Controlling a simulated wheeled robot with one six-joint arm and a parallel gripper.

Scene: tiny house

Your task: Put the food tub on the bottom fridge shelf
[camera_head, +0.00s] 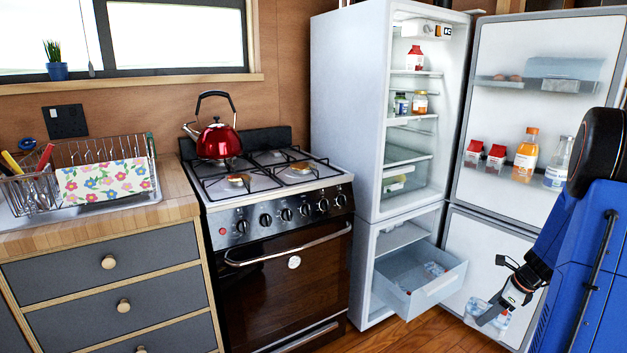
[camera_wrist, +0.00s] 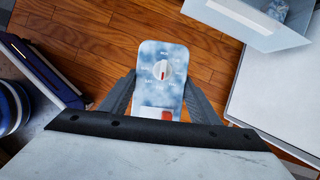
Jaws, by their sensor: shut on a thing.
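The food tub (camera_wrist: 161,72) fills the space between my fingers in the wrist view. It is pale blue and white, with a round dial marking and a red patch. My gripper (camera_wrist: 160,90) is shut on it, one dark finger on each side, above the wooden floor. In the head view my gripper (camera_head: 505,290) is low at the right, in front of the open lower door; I cannot clearly make out the tub there. The fridge (camera_head: 345,110) stands open.
The upper door (camera_head: 490,105) is swung open to the right, with bottles and cartons on its racks. A lower drawer (camera_head: 420,285) is pulled out and juts forward below. The stove (camera_head: 280,240) stands left of the fridge. Wooden floor (camera_head: 400,335) is clear in front.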

